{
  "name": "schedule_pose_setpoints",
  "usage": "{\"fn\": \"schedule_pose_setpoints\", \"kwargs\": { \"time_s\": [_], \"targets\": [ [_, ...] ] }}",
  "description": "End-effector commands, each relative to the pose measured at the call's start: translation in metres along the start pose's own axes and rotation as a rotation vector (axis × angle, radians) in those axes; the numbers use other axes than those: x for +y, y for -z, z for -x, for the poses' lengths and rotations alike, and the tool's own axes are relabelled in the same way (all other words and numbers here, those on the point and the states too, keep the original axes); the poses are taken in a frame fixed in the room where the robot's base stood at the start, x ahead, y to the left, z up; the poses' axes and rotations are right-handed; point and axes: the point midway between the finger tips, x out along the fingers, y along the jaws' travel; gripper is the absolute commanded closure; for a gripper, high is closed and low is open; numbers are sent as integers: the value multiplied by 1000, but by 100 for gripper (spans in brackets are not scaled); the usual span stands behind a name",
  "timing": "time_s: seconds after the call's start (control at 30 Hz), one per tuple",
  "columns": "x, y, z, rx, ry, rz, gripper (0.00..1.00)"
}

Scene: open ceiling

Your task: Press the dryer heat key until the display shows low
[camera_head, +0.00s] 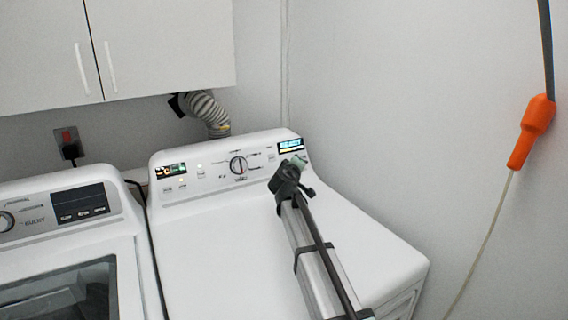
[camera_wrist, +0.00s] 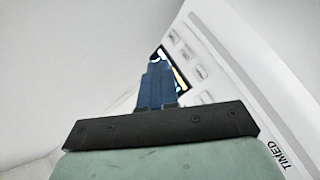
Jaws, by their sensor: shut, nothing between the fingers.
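The white dryer (camera_head: 205,240) stands in the middle of the head view, with its control panel (camera_head: 215,170) along the back. A lit cyan display (camera_head: 290,144) sits at the panel's right end; its text is too small to read surely. My gripper (camera_head: 298,161) is at the panel just below this display. In the wrist view its blue fingers (camera_wrist: 157,68) are shut and empty, with the tips over the lower edge of the display (camera_wrist: 182,80). Several pale keys (camera_wrist: 188,50) lie right of the fingers. I cannot tell which is the heat key, or whether the fingertips touch one.
A round dial (camera_head: 238,165) and a smaller lit display (camera_head: 171,170) are further left on the panel. A washer (camera_head: 60,240) stands left, cabinets (camera_head: 150,50) hang above, and a wall is close on the right. An orange cord fitting (camera_head: 532,130) hangs there.

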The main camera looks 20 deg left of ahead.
Motion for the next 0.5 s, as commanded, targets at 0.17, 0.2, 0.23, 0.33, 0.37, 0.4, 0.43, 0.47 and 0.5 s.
{"fn": "schedule_pose_setpoints", "kwargs": {
  "time_s": [0.17,0.2,0.23,0.33,0.37,0.4,0.43,0.47,0.5],
  "targets": [
    [-2,2,-3,-1,0,0,100],
    [-3,3,-5,-1,0,0,100],
    [-4,4,-6,-1,1,0,100],
    [-7,8,-11,-1,1,1,100],
    [-9,9,-13,-1,1,1,100],
    [-11,11,-16,-1,1,1,100],
    [-12,13,-18,-1,1,1,100],
    [-14,14,-20,-1,1,0,100],
    [-16,17,-23,-1,1,0,100]
  ]
}}
